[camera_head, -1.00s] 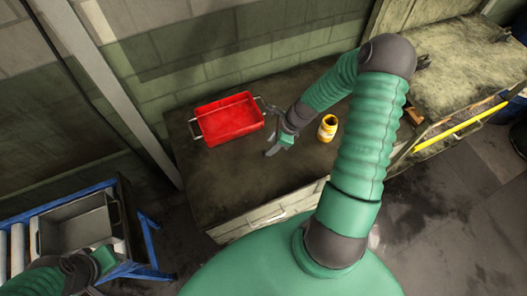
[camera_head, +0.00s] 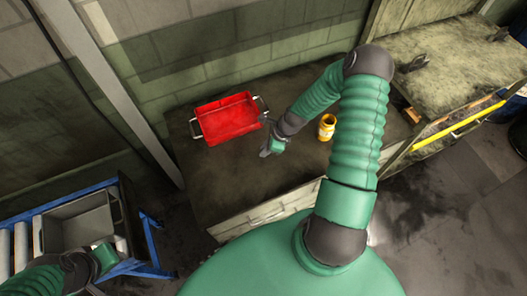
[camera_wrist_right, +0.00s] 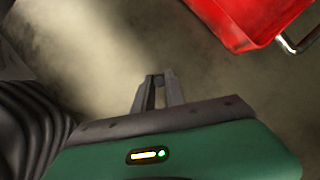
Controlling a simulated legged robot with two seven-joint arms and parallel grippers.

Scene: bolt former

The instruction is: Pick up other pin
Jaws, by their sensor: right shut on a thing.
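My right gripper (camera_head: 265,152) is low over the dark workbench top (camera_head: 225,181), just below and to the right of the red tray. It also shows in the right wrist view (camera_wrist_right: 157,78), with its two grey fingers close together at the tips. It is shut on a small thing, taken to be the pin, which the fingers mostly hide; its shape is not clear. No other pin can be made out on the bench. My left gripper (camera_head: 88,268) is at the lower left by the grey bin, and its fingers are too unclear to read.
The red tray (camera_head: 227,118) with metal handles stands on the bench; its corner shows in the wrist view (camera_wrist_right: 236,28). A yellow jar (camera_head: 327,128) stands right of my right gripper. A grey bin (camera_head: 75,228) rests on a blue-framed roller stand (camera_head: 150,245). The bench front is clear.

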